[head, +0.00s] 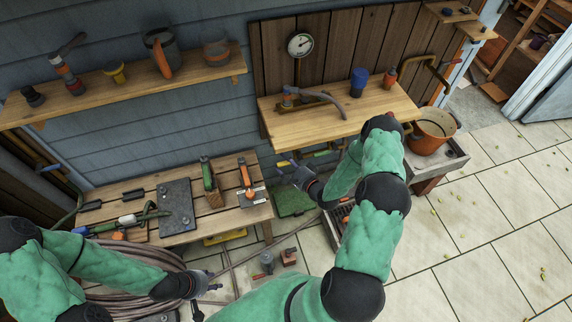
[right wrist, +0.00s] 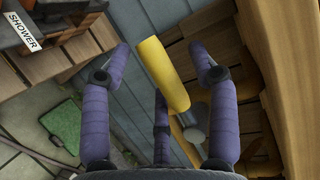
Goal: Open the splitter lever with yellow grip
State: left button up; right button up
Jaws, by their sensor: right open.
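The yellow grip (right wrist: 163,75) of the splitter lever shows in the right wrist view as a tilted cylinder, with a grey round part (right wrist: 195,133) near its lower end. In the head view only a small part of the yellow grip (head: 283,163) shows below the wooden shelf, beside my right gripper (head: 290,168). In the right wrist view my right gripper (right wrist: 160,58) is open, its fingers on both sides of the grip with gaps visible. My left gripper (head: 208,299) is open and empty, low in front of the slatted bench.
The wooden shelf (head: 340,115) overhangs the lever area; its wood fills the right side of the wrist view. A green grip (head: 321,153) is close by to the right. The slatted bench (head: 120,195) holds tools. A SHOWER label (right wrist: 25,32) is at upper left.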

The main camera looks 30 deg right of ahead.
jog(key=shift+c, duration=0.3)
grip_shut()
jog(key=shift+f, duration=0.1)
jog(key=s+d+f+n+g+h+b, duration=0.1)
jog(key=d+f+n+g+h, duration=0.2)
jog(key=n, duration=0.6)
jog(key=shift+d+f+n+h+b, duration=0.35)
jog(key=shift+d+f+h, duration=0.55)
jog(key=shift+h, duration=0.8)
